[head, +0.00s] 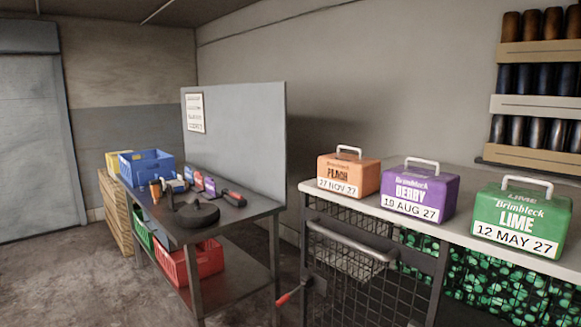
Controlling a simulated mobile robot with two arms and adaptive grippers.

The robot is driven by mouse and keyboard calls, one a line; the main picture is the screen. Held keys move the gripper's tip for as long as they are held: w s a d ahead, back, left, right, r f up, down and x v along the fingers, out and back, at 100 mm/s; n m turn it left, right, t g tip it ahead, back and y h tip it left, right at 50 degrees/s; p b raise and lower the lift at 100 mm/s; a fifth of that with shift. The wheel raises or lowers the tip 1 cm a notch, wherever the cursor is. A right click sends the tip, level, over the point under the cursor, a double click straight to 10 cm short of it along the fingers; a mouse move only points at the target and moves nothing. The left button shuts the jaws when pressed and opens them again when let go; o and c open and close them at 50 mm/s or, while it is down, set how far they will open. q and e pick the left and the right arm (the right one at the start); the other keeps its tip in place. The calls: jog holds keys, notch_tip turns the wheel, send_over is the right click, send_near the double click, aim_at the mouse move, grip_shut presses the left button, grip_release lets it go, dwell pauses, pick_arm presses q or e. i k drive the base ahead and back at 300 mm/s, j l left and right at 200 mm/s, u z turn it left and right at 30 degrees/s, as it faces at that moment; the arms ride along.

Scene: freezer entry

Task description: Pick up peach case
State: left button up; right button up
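A green case (522,215) marked "LIME", label "12 MAY 27", stands further right and nearer. Neither of my grippers shows in the head view.
A dark metal workbench (253,208) with a grey back panel (240,130) stands left of the counter, holding a blue crate (147,168) and tools. A red crate (205,261) sits on its lower shelf. A wire basket (365,290) is under the counter. Floor at left is clear.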

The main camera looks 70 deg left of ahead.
aim_at(357, 177)
jog(key=j+u, duration=0.3)
jog(key=j, duration=0.35)
jog(key=j+u, duration=0.3)
jog(key=j, duration=0.35)
